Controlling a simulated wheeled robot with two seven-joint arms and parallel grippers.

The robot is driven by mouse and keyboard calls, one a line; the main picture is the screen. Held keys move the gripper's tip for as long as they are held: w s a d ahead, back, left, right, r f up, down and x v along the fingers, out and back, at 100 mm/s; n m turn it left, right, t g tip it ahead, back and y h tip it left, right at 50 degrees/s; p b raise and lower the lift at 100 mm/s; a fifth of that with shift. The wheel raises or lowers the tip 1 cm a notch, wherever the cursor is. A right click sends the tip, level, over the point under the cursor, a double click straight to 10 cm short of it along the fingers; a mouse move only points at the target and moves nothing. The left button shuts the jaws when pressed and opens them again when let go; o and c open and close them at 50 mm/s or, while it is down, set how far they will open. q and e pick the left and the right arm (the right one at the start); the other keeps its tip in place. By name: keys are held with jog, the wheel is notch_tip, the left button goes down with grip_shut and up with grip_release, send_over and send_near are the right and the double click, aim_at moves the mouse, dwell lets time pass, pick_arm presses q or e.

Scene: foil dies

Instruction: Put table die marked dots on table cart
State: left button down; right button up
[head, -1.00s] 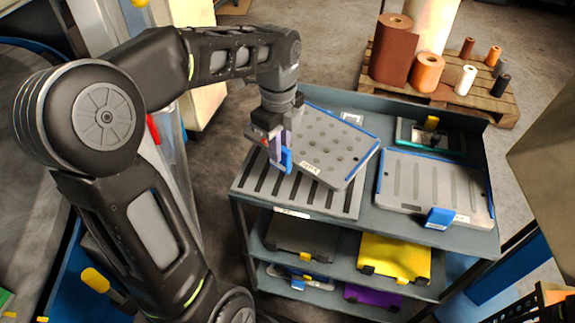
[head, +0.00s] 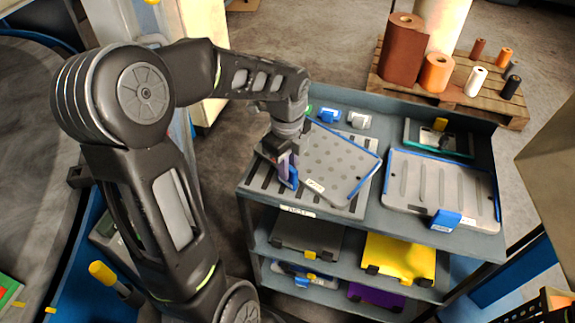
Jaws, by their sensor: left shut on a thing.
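The die marked with dots (head: 338,161) is a grey plate with rows of round dots, blue edges and a small label. It lies over the slotted grey plate on the cart's top (head: 371,217), turned at an angle to it. I cannot tell whether it rests fully flat. My left gripper (head: 288,178) is shut on the die's blue handle at its left corner. The slotted plate (head: 262,186) shows to the left of and below the die. My right gripper is not in view.
A grey die with long grooves (head: 440,188) and a blue handle lies at the right of the cart top. A teal-edged tray (head: 438,137) sits behind it. Lower shelves hold a yellow case (head: 399,256) and a dark case (head: 305,235). A pallet (head: 440,90) with rolls stands behind.

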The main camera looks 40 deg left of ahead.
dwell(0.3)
pick_arm(q)
jog(key=c, duration=1.4)
grip_release()
notch_tip(320, 180, up, 12)
jog(key=shift+r, duration=0.1)
